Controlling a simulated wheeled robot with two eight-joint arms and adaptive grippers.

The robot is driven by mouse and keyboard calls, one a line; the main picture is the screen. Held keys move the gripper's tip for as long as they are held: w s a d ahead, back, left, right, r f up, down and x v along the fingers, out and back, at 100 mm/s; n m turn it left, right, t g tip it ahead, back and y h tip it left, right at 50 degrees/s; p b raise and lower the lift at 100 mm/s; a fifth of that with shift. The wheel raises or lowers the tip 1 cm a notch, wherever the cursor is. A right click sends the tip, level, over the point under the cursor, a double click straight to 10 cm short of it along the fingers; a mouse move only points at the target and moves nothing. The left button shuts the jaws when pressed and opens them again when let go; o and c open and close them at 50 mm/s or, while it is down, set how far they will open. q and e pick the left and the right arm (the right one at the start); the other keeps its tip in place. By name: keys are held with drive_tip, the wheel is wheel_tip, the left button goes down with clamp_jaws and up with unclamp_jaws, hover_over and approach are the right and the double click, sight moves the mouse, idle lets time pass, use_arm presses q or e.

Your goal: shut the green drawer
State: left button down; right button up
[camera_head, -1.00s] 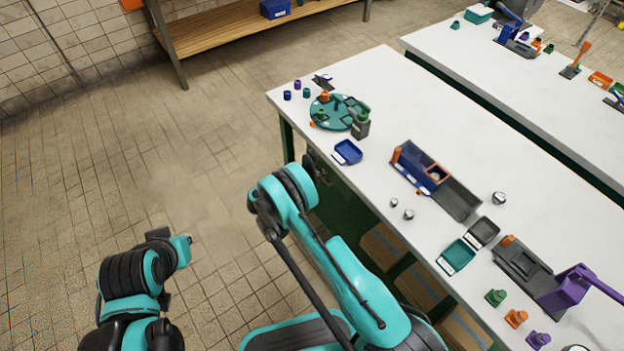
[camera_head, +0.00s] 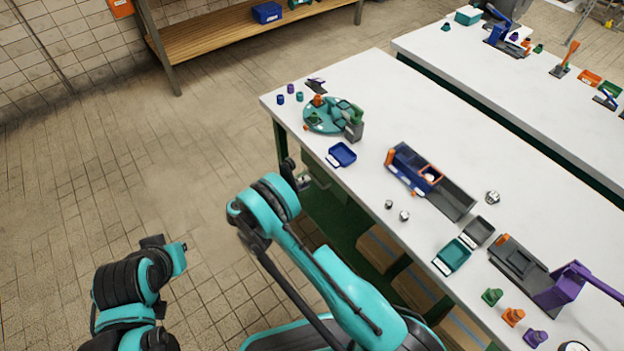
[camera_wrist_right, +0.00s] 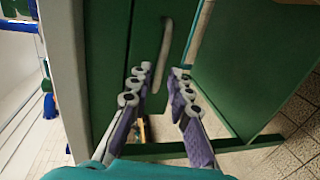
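In the right wrist view, a green drawer front (camera_wrist_right: 147,40) carries a pale upright handle (camera_wrist_right: 163,55). My right gripper (camera_wrist_right: 160,72) is open, with its two fingers apart and the handle just beyond and between the tips. I cannot tell whether they touch it. In the head view, my right gripper (camera_head: 298,180) is small and dark at the near left side of the table, below its top. The green drawer (camera_head: 325,184) shows partly there, under the table edge; how far it stands out is unclear. My left arm is at lower left; its gripper does not show.
The white table (camera_head: 330,210) holds a teal round tray (camera_head: 322,122), a blue bin (camera_head: 341,155) and a blue and orange device (camera_head: 408,165). Boxes (camera_head: 415,287) stand under the table. The tiled floor to the left is clear.

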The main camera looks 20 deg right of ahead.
drive_tip(key=v, duration=0.6)
drive_tip(key=shift+r, duration=0.1)
idle(0.3)
drive_tip(key=s+d+r+y, duration=0.2)
drive_tip(key=d+r+y, duration=0.2)
drive_tip(key=r, duration=0.6)
drive_tip(key=s+d+r+y, duration=0.1)
drive_tip(key=d+r+y, duration=0.25)
drive_tip(key=r, duration=0.55)
drive_tip(key=s+r+m+y, duration=0.2)
drive_tip(key=s+y, duration=0.1)
drive_tip(key=s, duration=0.7)
drive_tip(key=s+r+m+t+y, duration=0.1)
drive_tip(key=s+r+m+y, duration=0.1)
drive_tip(key=s, duration=0.9)
drive_tip(key=shift+r+t+y, duration=0.3)
drive_tip(key=shift+r+y, duration=0.4)
drive_tip(key=shift+y, duration=0.35)
drive_tip(key=shift+s+a, duration=0.1)
drive_tip(key=shift+s, duration=0.05)
